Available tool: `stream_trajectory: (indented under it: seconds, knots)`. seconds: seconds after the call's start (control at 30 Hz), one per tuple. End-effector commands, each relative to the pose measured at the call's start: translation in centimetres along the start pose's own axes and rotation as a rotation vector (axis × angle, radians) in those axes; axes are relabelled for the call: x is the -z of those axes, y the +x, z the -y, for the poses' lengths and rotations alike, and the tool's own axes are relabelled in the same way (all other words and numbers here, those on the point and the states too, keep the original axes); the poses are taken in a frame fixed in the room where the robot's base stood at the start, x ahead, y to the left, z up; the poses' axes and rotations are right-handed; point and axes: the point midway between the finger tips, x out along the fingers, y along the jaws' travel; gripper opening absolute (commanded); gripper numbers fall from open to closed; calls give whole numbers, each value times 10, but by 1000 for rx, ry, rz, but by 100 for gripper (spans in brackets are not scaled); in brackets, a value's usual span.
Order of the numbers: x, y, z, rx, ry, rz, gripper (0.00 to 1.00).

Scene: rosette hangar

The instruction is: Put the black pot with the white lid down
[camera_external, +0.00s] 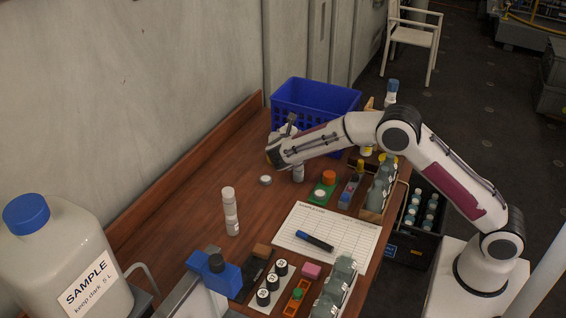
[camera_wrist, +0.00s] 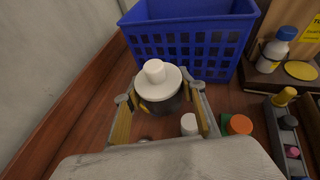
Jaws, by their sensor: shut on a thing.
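The black pot with the white lid (camera_wrist: 160,84) is between the fingers of my gripper (camera_wrist: 160,95) in the wrist view. The fingers are shut on its dark sides, and the white lid with its round knob faces the camera. In the external view my gripper (camera_external: 277,152) is over the far part of the wooden table, in front of the blue crate. The pot is largely hidden by the gripper there. I cannot tell whether its base touches the table.
The blue crate (camera_wrist: 190,40) stands just beyond the pot. A tall white bottle (camera_external: 231,212) stands nearer. Bare wood lies left of the gripper.

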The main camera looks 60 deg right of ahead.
Motion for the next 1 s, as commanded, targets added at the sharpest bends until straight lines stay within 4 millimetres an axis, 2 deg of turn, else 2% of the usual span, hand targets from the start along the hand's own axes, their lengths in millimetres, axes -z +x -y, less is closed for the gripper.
stream_trajectory:
  seconds: [0.2,0.47,0.7,1.0]
  knots:
    - [-18,1,-45,-178,-73,1,18]
    - [-23,-9,-94,-388,-160,1,18]
    - [-13,-26,-134,-579,-241,0,18]
    - [6,-45,-161,-735,-306,1,18]
